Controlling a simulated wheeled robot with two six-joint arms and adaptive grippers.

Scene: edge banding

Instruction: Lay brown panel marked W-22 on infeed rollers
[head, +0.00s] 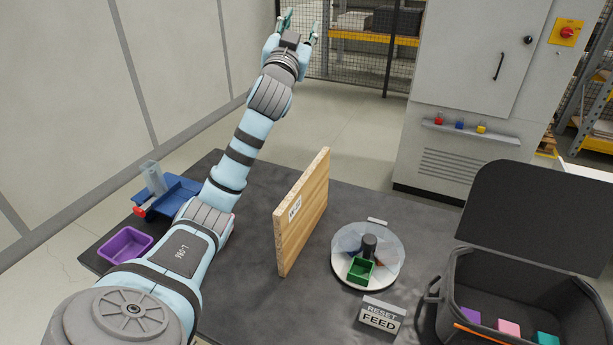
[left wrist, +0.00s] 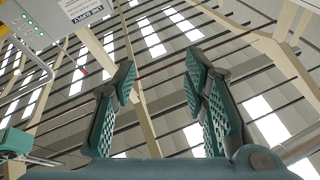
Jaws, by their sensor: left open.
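A light-brown wooden panel (head: 305,212) stands upright on edge on the dark table in the head view. A small white label (head: 294,209) is on its left end; its print is too small to read surely. My left gripper (head: 300,22) is raised high, beyond the table's far side and well away from the panel. It is open and empty, fingers pointing up. In the left wrist view the two green padded fingers (left wrist: 162,78) are spread apart against the ceiling. No infeed rollers can be made out. My right gripper is not in view.
An open black case (head: 455,320) is at right. A purple tray (head: 125,246) and a blue holder (head: 183,190) are at left. A grey cabinet (head: 455,100) stands behind.

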